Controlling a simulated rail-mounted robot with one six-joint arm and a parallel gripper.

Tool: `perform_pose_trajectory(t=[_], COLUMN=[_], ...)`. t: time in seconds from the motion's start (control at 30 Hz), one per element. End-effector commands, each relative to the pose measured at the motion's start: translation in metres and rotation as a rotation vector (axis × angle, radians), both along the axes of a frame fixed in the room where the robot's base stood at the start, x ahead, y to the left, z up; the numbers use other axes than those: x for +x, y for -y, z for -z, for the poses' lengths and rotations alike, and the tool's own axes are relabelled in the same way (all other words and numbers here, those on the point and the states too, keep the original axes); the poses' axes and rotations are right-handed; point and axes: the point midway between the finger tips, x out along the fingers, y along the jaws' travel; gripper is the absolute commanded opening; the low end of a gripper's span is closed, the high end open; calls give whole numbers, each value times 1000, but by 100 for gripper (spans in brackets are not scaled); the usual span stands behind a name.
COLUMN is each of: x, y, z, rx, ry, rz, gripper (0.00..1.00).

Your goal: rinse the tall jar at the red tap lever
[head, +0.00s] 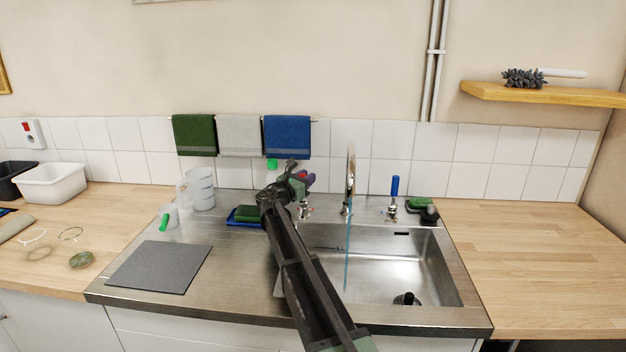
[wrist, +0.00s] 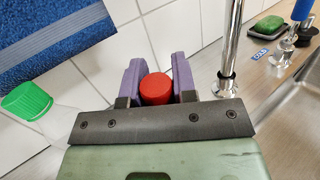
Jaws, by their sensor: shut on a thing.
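My gripper (wrist: 157,85), with purple fingers, is shut on the red tap lever (wrist: 155,89). In the head view, my gripper (head: 302,180) is above the tap base at the left of the spout, and the arm hides part of this area. A blue-tinted water stream (head: 347,255) falls from the tall chrome spout (head: 350,175) into the sink (head: 395,265). A clear vessel with a green cap (wrist: 28,101) stands left of my gripper in the wrist view; its cap also shows in the head view (head: 272,165). I cannot tell whether this is the tall jar.
The blue tap lever (head: 395,186) stands upright right of the spout. A clear jug (head: 201,188), a blue tray (head: 234,221) and a grey mat (head: 160,266) are left of the sink. Towels (head: 287,137) hang behind. The right worktop (head: 540,250) is clear.

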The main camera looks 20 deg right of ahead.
Motion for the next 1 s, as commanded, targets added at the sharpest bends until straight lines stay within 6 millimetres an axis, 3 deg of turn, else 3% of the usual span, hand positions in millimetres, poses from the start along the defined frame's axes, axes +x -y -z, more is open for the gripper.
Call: perform_pose_trajectory(t=[0.03, 0.2, 0.53, 0.9, 1.0], x=[0, 0, -4, -45, -50], y=[0, 1, -7, -80, -91], z=[0, 0, 1, 11, 12], rx=[1, 1, 1, 1, 1], ry=[0, 0, 0, 0, 0], rz=[1, 1, 0, -1, 0], gripper=[30, 52, 52, 52, 52])
